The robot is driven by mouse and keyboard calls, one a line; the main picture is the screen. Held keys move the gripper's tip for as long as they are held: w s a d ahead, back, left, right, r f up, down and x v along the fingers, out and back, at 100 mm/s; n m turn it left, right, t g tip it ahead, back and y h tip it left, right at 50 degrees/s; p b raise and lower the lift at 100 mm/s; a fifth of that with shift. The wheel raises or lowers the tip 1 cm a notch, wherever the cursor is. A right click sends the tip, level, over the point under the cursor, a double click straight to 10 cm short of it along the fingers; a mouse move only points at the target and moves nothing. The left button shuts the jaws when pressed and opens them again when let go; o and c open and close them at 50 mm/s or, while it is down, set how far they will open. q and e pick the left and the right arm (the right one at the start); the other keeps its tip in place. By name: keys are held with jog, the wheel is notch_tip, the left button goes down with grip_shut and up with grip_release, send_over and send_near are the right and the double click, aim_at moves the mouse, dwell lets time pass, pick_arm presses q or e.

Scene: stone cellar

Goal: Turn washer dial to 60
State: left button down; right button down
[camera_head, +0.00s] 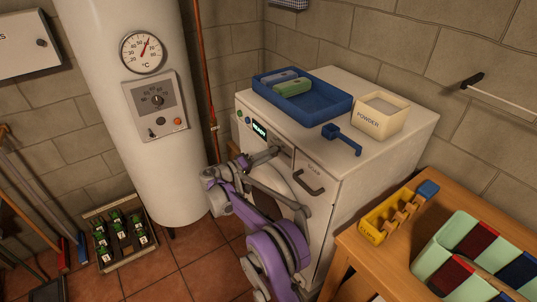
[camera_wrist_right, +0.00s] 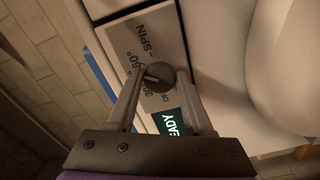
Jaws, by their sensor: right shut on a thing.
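The white washer (camera_head: 345,180) stands in the corner, with a lit READY display (camera_head: 259,129) on its front panel. My right gripper (camera_head: 272,153) is at the panel, just right of the display. In the right wrist view the dark round dial (camera_wrist_right: 159,75) sits between the fingers of my right gripper (camera_wrist_right: 161,80), which is shut on it. Labels SPIN, 60° and 30 stand around the dial; the OFF label is partly covered. A pale mark on the dial points left, roughly between 60° and 30. My left gripper is not in view.
A wooden table (camera_head: 372,257) stands close on the right.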

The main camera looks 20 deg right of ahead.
jog(key=shift+m, duration=0.7)
jog(key=shift+c, duration=1.5)
grip_release()
jog(key=b+v, duration=0.1)
jog(key=v, duration=0.9)
jog(key=shift+a, duration=0.4)
jog(key=shift+s, duration=0.15)
